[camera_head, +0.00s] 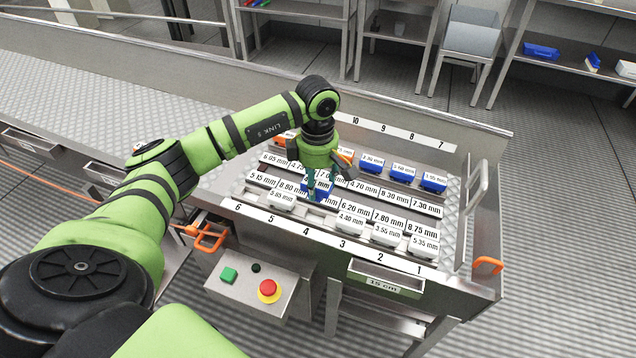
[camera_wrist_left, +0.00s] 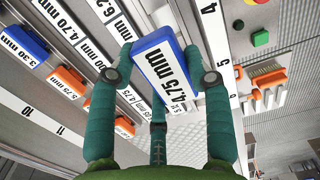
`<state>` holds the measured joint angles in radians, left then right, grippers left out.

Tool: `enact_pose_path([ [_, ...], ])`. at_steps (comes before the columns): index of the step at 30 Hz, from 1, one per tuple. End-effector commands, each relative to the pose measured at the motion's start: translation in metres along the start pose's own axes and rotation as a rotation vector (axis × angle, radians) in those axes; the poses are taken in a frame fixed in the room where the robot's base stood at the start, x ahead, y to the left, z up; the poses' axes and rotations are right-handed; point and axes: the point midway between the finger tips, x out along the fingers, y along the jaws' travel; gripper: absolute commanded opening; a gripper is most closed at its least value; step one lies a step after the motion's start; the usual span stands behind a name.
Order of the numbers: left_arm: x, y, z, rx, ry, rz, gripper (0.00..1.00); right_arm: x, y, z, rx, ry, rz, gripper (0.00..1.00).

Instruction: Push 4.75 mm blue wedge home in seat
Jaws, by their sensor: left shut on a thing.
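The blue wedge (camera_head: 319,188) has a white face marked 4.75 mm and sits over the middle of the labelled rack. In the left wrist view the wedge (camera_wrist_left: 167,66) is tilted, with its label readable between my fingers. My left gripper (camera_head: 318,181) comes down from above and is shut on the wedge. Its green fingers show on both sides of the wedge in the wrist view (camera_wrist_left: 162,80). The seat under the wedge is hidden by the wedge and fingers, so I cannot tell whether the wedge touches it. My right gripper is not in view.
Blue wedges (camera_head: 402,174) stand in the back row, and white wedges (camera_head: 387,235) in the front row. Label strips (camera_head: 387,215) run between rows. A metal handle (camera_head: 478,210) rises at the rack's right end. A control box with a red button (camera_head: 268,289) is in front.

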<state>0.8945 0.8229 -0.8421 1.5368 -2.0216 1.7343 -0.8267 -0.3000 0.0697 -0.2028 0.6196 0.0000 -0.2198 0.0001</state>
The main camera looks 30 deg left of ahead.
Motion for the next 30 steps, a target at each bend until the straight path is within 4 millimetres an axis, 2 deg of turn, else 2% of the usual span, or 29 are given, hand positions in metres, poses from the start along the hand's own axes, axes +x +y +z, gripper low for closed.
enact_pose_path([
  [13,0.0,0.001,0.001,-0.006,0.0,-0.002,0.12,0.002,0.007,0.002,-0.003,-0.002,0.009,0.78],
  [30,0.043,0.001,-0.002,-0.005,-0.001,-0.002,0.12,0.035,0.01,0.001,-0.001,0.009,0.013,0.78],
])
